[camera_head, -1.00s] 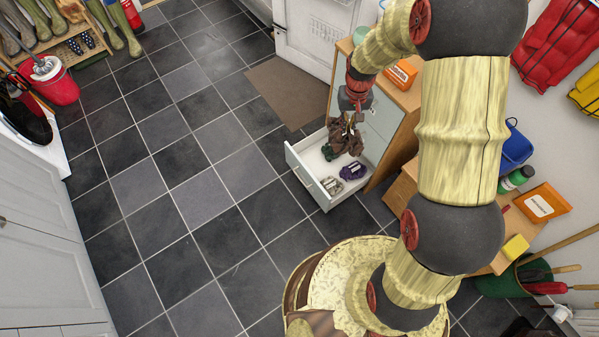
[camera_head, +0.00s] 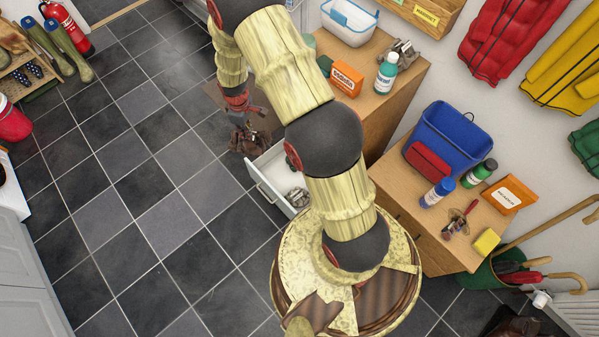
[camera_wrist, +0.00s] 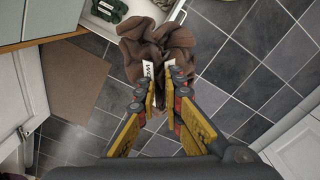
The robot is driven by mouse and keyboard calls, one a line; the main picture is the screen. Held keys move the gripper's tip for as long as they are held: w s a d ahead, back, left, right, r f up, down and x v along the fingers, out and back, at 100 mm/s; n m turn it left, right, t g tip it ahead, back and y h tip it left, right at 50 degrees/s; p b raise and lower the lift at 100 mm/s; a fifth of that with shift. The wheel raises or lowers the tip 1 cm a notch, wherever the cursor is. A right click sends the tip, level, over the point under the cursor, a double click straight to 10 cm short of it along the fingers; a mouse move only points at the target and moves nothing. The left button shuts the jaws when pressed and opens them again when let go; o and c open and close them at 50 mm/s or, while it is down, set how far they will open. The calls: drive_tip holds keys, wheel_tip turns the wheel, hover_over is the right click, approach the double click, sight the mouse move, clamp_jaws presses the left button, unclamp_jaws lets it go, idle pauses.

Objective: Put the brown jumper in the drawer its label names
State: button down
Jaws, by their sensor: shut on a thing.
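My gripper (camera_head: 238,108) is shut on the brown jumper (camera_head: 250,141) and holds it above the floor, just off the left side of the open white drawer (camera_head: 262,183). In the wrist view the gripper (camera_wrist: 164,85) pinches the crumpled jumper (camera_wrist: 160,38) between its yellow fingers. A white label (camera_wrist: 148,70) shows on the jumper, partly covered by the fingers; its lettering cannot be read with certainty. The drawer (camera_wrist: 152,10) shows at the top of the wrist view, with a green bundle (camera_wrist: 110,9) inside. A grey bundle (camera_head: 298,197) lies in it in the head view.
The wooden-topped cabinet (camera_head: 385,105) carries an orange box (camera_head: 346,78) and a green bottle (camera_head: 386,75). My arm hides part of the open drawer. The tiled floor (camera_head: 150,200) to the left is clear.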

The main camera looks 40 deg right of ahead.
drive_tip(key=s+d+f+n+b, duration=0.15)
drive_tip(key=d+f+n, duration=0.4)
drive_tip(key=f, duration=0.55)
drive_tip(key=s+d+f+n, duration=0.2)
drive_tip(key=d+f+n, duration=0.35)
drive_tip(key=f, duration=0.55)
drive_tip(key=f+b, duration=0.3)
drive_tip(key=f, duration=0.6)
drive_tip(key=f+b, duration=0.3)
drive_tip(key=f, duration=0.6)
drive_tip(key=f+b, duration=0.4)
drive_tip(key=f, duration=0.5)
drive_tip(key=shift+s+a+f, duration=0.1)
drive_tip(key=shift+a+f, duration=0.15)
drive_tip(key=shift+a, duration=0.1)
drive_tip(key=shift+f, duration=0.15)
drive_tip(key=c, duration=2)
unclamp_jaws()
drive_tip(key=shift+c, duration=0.2)
drive_tip(key=shift+o, duration=0.6)
